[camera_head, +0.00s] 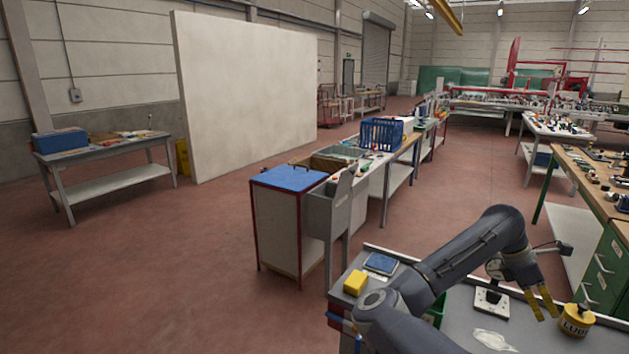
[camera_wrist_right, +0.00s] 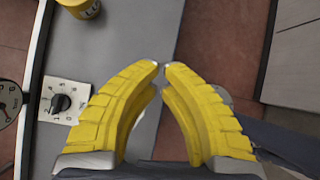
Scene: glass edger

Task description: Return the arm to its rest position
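My right arm reaches from the lower middle of the head view over a grey-topped table (camera_head: 462,318). Its gripper (camera_head: 547,317) points down, with two yellow fingers and a gap between them. In the right wrist view the fingers (camera_wrist_right: 162,68) curve inward, their tips close together with a narrow gap and nothing held between them. A yellow labelled tin (camera_head: 577,320) stands just right of the gripper. The tin also shows at the top left of the wrist view (camera_wrist_right: 80,8). My left gripper is not in view.
A white dial box (camera_head: 492,302), a crumpled white cloth (camera_head: 493,340), a yellow block (camera_head: 355,282) and a blue pad (camera_head: 381,263) lie on the table. A workbench with green drawers (camera_head: 606,265) stands to the right. Red floor is open to the left.

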